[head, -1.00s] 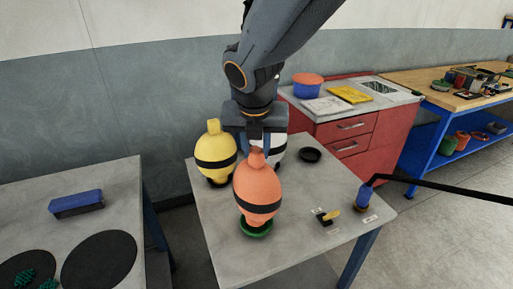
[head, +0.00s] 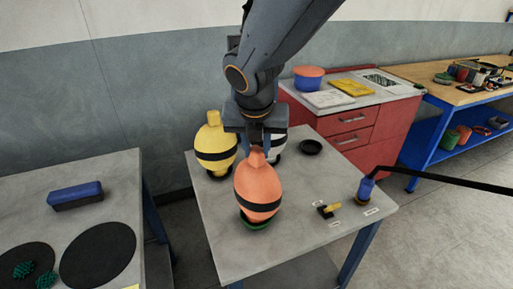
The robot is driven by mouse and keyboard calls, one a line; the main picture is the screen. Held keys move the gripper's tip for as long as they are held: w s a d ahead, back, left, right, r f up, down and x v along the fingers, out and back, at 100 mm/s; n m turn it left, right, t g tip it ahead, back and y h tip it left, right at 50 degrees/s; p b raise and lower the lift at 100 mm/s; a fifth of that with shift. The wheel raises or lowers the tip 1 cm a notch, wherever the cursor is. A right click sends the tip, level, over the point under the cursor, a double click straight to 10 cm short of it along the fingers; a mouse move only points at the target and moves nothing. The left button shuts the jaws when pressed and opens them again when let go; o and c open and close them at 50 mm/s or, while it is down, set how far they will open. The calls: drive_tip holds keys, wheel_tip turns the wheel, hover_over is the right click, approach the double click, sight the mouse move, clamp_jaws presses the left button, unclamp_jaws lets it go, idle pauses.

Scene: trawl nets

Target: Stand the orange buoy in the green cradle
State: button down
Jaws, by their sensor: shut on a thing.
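The orange buoy (head: 258,183) has a black band and stands upright at the middle of the grey table. The green cradle (head: 255,222) is directly under it, mostly hidden by the buoy. The buoy's base appears to be at or in the cradle; I cannot tell whether it is fully seated. My gripper (head: 257,146) points down at the buoy's top knob and is shut on it. The fingertips are partly hidden behind the knob.
A yellow buoy (head: 215,146) stands close on the left. A white buoy (head: 277,142) stands behind, partly hidden. An empty black cradle (head: 311,147) is at the back right. A yellow-handled fitting (head: 328,210) and a blue cylinder (head: 365,189) are at the right.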

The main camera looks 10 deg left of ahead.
drive_tip(key=shift+f, duration=0.25)
drive_tip(key=c, duration=1.3)
unclamp_jaws()
drive_tip(key=shift+c, duration=0.2)
drive_tip(key=b+v, duration=0.1)
drive_tip(key=v, duration=0.6)
drive_tip(key=shift+s+r, duration=0.2)
drive_tip(key=shift+r, duration=0.15)
